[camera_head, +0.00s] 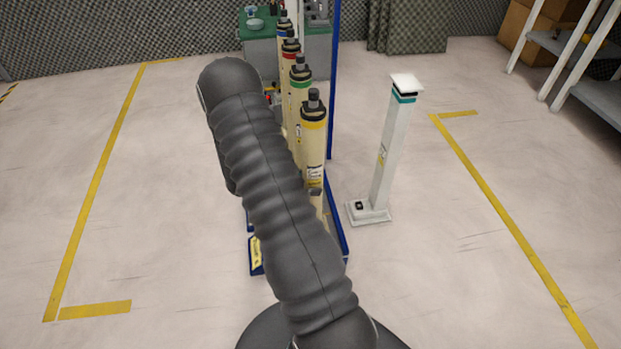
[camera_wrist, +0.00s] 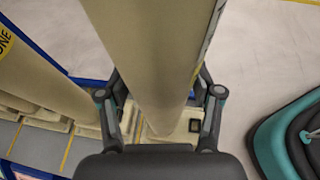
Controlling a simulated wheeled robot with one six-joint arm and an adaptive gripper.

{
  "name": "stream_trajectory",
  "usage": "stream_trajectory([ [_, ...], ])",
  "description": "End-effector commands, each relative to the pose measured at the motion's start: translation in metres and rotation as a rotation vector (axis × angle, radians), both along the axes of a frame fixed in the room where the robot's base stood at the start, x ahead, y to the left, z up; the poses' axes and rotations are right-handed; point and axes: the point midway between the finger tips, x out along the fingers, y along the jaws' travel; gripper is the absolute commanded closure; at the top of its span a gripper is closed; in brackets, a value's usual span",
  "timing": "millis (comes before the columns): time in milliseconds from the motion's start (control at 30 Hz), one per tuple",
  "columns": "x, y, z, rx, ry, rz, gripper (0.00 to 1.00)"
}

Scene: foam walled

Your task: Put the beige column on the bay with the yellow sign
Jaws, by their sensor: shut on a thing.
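In the wrist view my gripper (camera_wrist: 160,85) is shut around a beige column (camera_wrist: 155,40), one finger on each side. The column's pale foot shows below the fingers. A second beige column (camera_wrist: 45,65) stands to the left. In the head view several beige columns stand in a row, the nearest one with a yellow band (camera_head: 313,145). My arm hides my gripper there, so I cannot tell for certain which column is held. A yellow sign (camera_head: 256,253) sits low on the blue rack (camera_head: 342,245); a cut-off yellow sign (camera_wrist: 6,42) shows in the wrist view.
A white column with a teal band (camera_head: 389,150) stands on the floor right of the rack. A green-topped bench (camera_head: 262,28) is behind. Grey shelving (camera_head: 590,85) stands at the far right. My base shows at right in the wrist view.

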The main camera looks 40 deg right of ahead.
Motion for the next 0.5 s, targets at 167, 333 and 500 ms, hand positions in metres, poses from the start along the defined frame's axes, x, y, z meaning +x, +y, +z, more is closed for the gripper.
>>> stream_trajectory([
  [167,0.001,-0.0006,0.0025,-0.004,-0.002,0.001,1.0],
  [333,0.0009,-0.0005,-0.0004,-0.004,-0.001,0.001,1.0],
  [500,0.0004,-0.0001,-0.0016,0.0,-0.001,0.001,0.1],
])
